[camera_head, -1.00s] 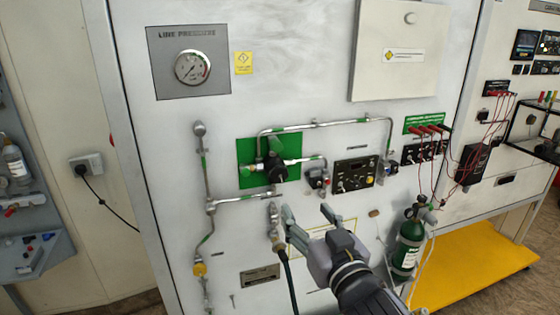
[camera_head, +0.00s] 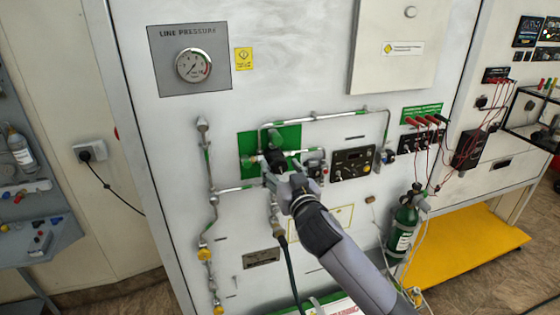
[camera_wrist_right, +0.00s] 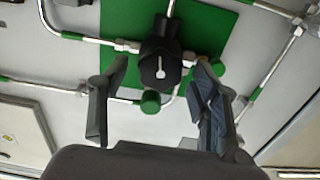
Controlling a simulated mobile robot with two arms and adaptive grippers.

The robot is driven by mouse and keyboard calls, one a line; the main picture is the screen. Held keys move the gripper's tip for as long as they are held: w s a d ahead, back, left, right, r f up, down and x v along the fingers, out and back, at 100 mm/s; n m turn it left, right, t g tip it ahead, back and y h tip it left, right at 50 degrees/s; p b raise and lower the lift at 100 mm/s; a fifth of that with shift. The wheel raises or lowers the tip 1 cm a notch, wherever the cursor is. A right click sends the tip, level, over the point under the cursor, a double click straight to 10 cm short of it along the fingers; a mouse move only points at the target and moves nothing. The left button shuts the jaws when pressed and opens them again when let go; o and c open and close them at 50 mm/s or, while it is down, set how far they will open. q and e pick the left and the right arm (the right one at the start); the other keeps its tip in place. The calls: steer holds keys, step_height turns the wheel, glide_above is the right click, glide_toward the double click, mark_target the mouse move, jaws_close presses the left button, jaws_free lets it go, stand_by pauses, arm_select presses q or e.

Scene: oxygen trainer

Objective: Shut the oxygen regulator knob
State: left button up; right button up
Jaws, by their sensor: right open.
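The oxygen regulator knob is black with a white pointer mark. In the right wrist view the knob (camera_wrist_right: 160,68) sits on a green backing plate (camera_wrist_right: 215,25), ahead of and between my right gripper's fingers. My right gripper (camera_wrist_right: 158,100) is open, and I see no contact with the knob. In the head view the right gripper (camera_head: 278,178) is just in front of the regulator (camera_head: 272,158) and hides its lower part. The green plate (camera_head: 250,150) shows around it. My left gripper is not in view.
Metal pipes (camera_head: 212,225) with green bands run around the regulator on the white panel. A pressure gauge (camera_head: 193,65) is at the upper left. A black switch box (camera_head: 352,163) is to the right. A green gas cylinder (camera_head: 403,228) stands at the lower right. A hose (camera_head: 290,270) hangs below.

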steer(key=shift+w+a, duration=0.2)
steer(key=shift+w, duration=0.45)
steer(key=c, duration=1.1)
steer(key=shift+c, duration=0.2)
